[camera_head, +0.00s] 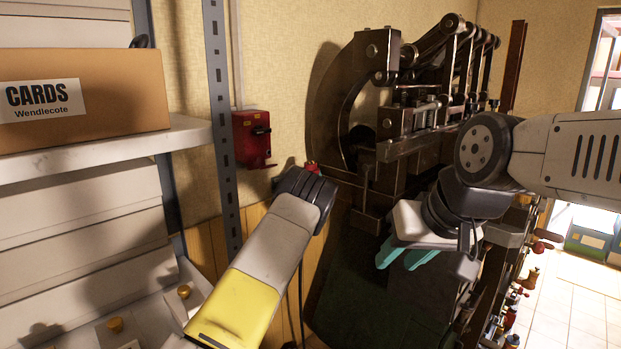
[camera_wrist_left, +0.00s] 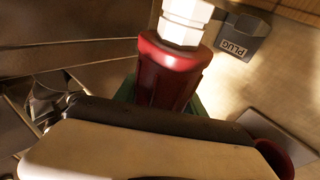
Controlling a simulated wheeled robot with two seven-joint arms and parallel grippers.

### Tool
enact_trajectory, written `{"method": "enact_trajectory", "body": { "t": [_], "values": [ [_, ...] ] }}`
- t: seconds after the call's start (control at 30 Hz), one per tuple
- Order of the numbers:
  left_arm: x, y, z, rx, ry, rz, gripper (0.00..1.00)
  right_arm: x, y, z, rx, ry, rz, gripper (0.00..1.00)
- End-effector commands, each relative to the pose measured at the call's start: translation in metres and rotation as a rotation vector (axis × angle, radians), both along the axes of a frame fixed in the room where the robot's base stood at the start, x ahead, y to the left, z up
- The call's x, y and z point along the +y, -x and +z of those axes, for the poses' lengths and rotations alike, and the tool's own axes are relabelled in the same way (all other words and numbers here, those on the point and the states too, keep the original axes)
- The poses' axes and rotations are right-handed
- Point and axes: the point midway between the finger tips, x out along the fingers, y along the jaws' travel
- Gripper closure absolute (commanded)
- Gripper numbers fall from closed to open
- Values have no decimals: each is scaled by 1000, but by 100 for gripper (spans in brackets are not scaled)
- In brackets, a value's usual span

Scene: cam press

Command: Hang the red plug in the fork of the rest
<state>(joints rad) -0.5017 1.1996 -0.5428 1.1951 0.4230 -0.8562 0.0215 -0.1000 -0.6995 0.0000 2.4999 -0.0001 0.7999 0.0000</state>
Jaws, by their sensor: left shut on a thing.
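The red plug (camera_wrist_left: 168,75) shows in the left wrist view, with a white ribbed part at its top end. My left gripper (camera_wrist_left: 165,100) is shut around the red body, and bits of its green fingers show beside it. In the head view, only a small red piece of the plug (camera_head: 312,168) shows past my left wrist, which hides the left fingers. A grey holder marked PLUG (camera_wrist_left: 240,42) is on the wall in the left wrist view, beside the plug's white end and apart from it. Its fork cannot be made out. My right gripper (camera_head: 402,258) has teal fingers, slightly apart and empty.
A red box with a black knob (camera_head: 252,140) is on the wall left of my left wrist. The dark metal press (camera_head: 400,120) stands behind my arms. A shelf (camera_head: 110,148) with a CARDS carton (camera_head: 90,100) is at the left.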

Motion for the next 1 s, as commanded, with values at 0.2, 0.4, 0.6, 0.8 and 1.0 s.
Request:
{"method": "enact_trajectory", "body": {
  "t": [0.2,0.4,0.6,0.8,1.0],
  "values": [
    [6,-5,0,-4,-1,1,100,0,0,0,-1,0,0,64],
    [17,-16,-3,-3,-1,1,100,0,0,0,0,0,0,64],
    [28,-27,-5,-3,0,1,100,0,0,0,0,0,0,64],
    [39,-39,-7,-4,0,0,100,0,0,0,0,0,0,64],
    [51,-50,-7,-3,1,1,100,0,0,0,0,0,0,64]
  ]
}}
